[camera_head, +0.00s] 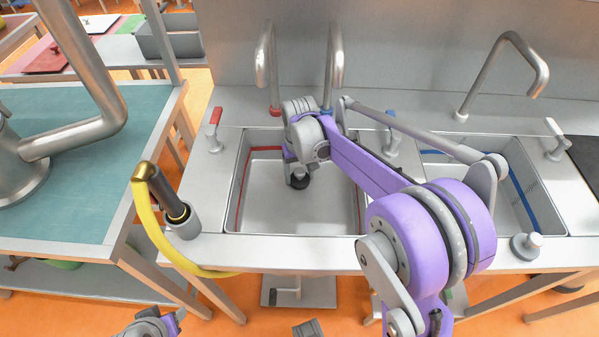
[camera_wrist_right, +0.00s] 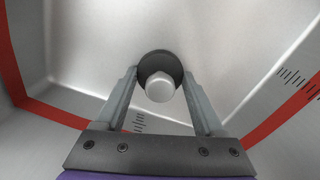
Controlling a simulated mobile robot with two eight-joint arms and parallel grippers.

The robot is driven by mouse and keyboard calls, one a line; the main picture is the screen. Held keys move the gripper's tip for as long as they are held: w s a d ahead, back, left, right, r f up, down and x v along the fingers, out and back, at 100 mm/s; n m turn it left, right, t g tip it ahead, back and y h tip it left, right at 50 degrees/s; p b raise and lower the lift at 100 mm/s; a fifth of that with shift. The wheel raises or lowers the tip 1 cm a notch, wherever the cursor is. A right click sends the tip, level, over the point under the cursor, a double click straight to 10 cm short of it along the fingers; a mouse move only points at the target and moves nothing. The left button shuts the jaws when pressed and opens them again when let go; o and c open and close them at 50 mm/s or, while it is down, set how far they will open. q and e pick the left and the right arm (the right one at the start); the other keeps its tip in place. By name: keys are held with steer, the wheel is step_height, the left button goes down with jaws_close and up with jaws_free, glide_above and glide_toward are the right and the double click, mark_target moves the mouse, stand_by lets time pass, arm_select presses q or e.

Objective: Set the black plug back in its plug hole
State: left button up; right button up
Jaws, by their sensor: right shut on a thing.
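The black plug (camera_head: 300,182) is a dark disc with a pale grey knob, low inside the red-striped left sink (camera_head: 262,212). My right gripper (camera_head: 298,165) reaches down into this sink and is shut on the plug's knob. In the right wrist view the knob and black plug (camera_wrist_right: 160,70) sit between the two finger tips (camera_wrist_right: 160,88). The plug hole is not visible; I cannot tell if the plug is over it or touching the sink floor. A grey and purple part of my left arm (camera_head: 150,324) shows at the bottom edge; its fingers are not clear.
Curved taps (camera_head: 334,60) stand behind the sink. A blue-striped right sink (camera_head: 505,205) lies beyond my right arm. A grey knobbed piece (camera_head: 525,245) stands on the front counter. A yellow hose with a nozzle (camera_head: 150,215) is at the left corner.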

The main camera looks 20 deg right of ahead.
steer(key=shift+f, duration=0.1)
steer(key=o, duration=1.5)
steer(key=shift+o, duration=0.2)
steer(key=shift+r+p, duration=2.45)
steer(key=shift+r, duration=1.1)
arm_select(q)
steer(key=r, duration=0.5)
steer(key=shift+w, duration=0.3)
steer(key=w+r+p, duration=0.3)
steer(key=r+p, duration=0.2)
steer(key=r, duration=0.2)
steer(key=w+r+t+p, duration=0.1)
steer(key=w+r+p, duration=0.2)
steer(key=r+p, duration=0.3)
step_height(320, 180, up, 3)
steer(key=shift+w+f+t+p, duration=0.2)
steer(key=shift+w+t+p, duration=0.05)
steer(key=shift+t+p, duration=0.05)
arm_select(e)
steer(key=s+a+r+t, duration=0.2)
steer(key=s+r+t, duration=0.1)
steer(key=s+r, duration=0.4)
steer(key=s+a+r+n+t, duration=0.1)
steer(key=s+a+r+t, duration=0.1)
steer(key=s+r, duration=0.6)
steer(key=shift+s+a+n+t, duration=0.25)
steer(key=shift+s+n+t, duration=0.05)
steer(key=shift+s+t, duration=0.5)
